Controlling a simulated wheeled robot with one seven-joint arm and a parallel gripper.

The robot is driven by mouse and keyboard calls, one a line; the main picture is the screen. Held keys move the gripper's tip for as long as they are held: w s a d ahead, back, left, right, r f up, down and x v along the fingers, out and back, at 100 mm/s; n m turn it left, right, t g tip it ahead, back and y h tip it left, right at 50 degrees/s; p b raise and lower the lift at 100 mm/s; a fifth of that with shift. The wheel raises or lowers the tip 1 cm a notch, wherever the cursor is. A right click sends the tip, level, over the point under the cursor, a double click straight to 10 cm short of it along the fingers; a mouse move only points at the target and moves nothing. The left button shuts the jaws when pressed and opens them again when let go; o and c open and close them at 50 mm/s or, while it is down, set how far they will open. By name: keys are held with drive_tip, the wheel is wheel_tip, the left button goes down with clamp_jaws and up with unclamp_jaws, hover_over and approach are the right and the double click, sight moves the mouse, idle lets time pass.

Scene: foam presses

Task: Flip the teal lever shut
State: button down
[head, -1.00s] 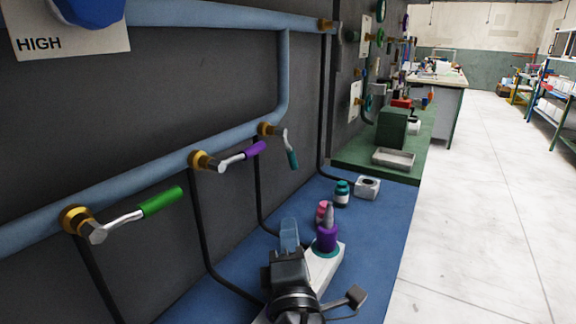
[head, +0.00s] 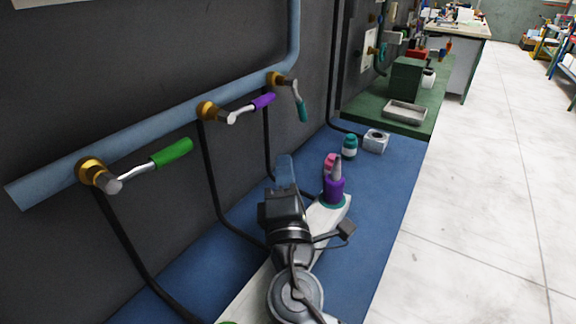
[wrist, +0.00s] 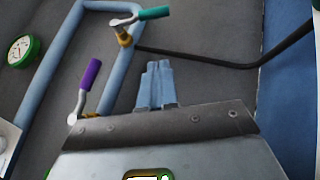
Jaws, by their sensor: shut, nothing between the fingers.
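The teal lever (head: 302,109) is the farthest of the levers on the blue wall pipe. Its silver arm comes off a brass valve (head: 277,79) and its teal grip hangs down. In the wrist view the teal lever (wrist: 154,13) is at the top, above and left of the fingertips. My gripper (head: 285,160) is below the teal lever and nearer to me in the head view, pointing away. In the wrist view its pale blue fingers (wrist: 158,66) are together, empty and apart from the lever.
The purple lever (head: 263,102) and the green lever (head: 172,153) stick out from the same pipe (head: 150,128), nearer to me. Dark hoses hang below the valves. On the blue bench (head: 385,185) stand a purple bottle (head: 334,188), a teal-capped jar (head: 349,147) and a grey block (head: 376,141).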

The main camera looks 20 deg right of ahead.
sight(303, 118)
drive_tip(key=w+d+r+p, duration=0.3)
drive_tip(key=w+d, duration=0.2)
drive_tip(key=w, duration=0.2)
drive_tip(key=shift+w+d+r, duration=0.2)
drive_tip(key=shift+w+r, duration=0.1)
drive_tip(key=shift+w+d+b, duration=0.25)
drive_tip(key=shift+d+b, duration=0.1)
idle(0.3)
drive_tip(key=shift+w+d+b, duration=0.45)
drive_tip(key=shift+d+b, duration=0.2)
drive_tip(key=shift+b, duration=0.05)
drive_tip(key=shift+w+d+r+b, duration=0.3)
drive_tip(key=shift+w+d, duration=0.15)
drive_tip(key=shift+d, duration=0.15)
drive_tip(key=shift+w+d+r+b, duration=0.15)
drive_tip(key=shift+w+d+r, duration=0.1)
drive_tip(key=shift+w+d, duration=0.25)
drive_tip(key=shift+d, duration=0.15)
